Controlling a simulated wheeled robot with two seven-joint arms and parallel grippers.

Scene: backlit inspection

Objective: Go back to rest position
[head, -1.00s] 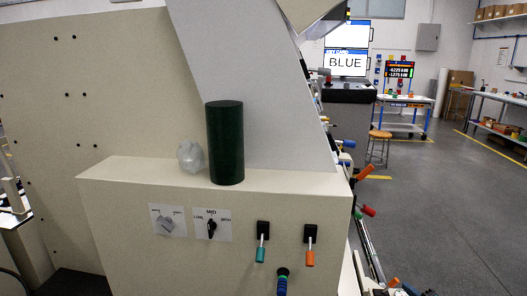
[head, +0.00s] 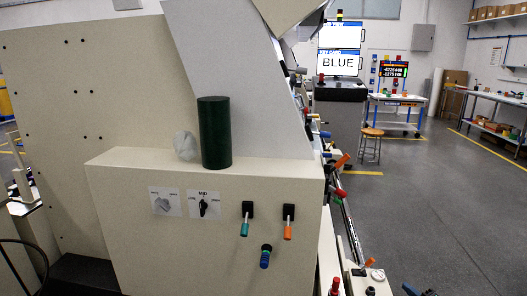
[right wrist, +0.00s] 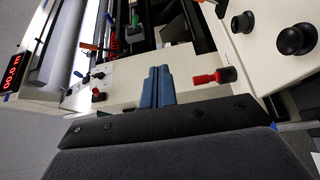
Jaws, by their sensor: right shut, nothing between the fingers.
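My right gripper (right wrist: 158,88) shows in the right wrist view as two blue fingers pressed together with nothing between them. Its fingertips point toward a cream machine panel, and I cannot tell the exact gap to it. A red-handled knob (right wrist: 215,77) is to the right of the fingers. The head view faces the cream machine block (head: 130,215), with a teal-tipped lever (head: 244,229) and an orange-tipped lever (head: 287,232), both pointing down.
A dark green cylinder (head: 215,133) and a pale translucent object (head: 185,146) stand on the block's ledge. A blue-and-black knob (head: 265,257) sits below the levers. A stool (head: 371,145) and workbenches stand farther back. The grey floor (head: 430,225) at right is open.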

